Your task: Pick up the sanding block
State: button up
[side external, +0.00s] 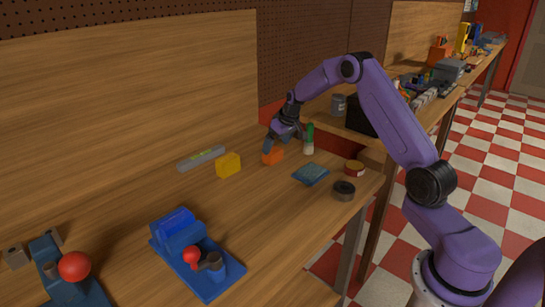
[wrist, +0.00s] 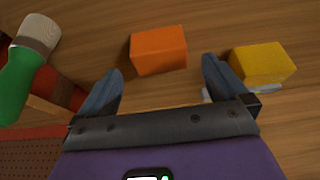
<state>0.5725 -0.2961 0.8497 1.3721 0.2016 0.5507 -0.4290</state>
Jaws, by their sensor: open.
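An orange block (side external: 272,156) sits on the wooden bench under my gripper (side external: 284,142). In the wrist view, the orange block (wrist: 158,50) lies ahead of and between the two spread blue-grey fingers of my gripper (wrist: 162,66). The fingers are open and hold nothing. A yellow block (side external: 228,165) stands to the left of the orange one. In the wrist view the yellow block (wrist: 262,63) is at the right, just beyond the right finger. I cannot tell from looks alone which block is the sanding block.
A green-handled brush (side external: 308,140) stands right of my gripper; it shows at left in the wrist view (wrist: 22,75). A teal pad (side external: 311,174), red-yellow tin (side external: 354,168) and dark ring (side external: 344,190) lie nearer the edge.

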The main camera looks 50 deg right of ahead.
aim_at(273, 150)
jog(key=shift+x, duration=2.65)
jog(key=shift+w, duration=0.15)
jog(key=c, duration=1)
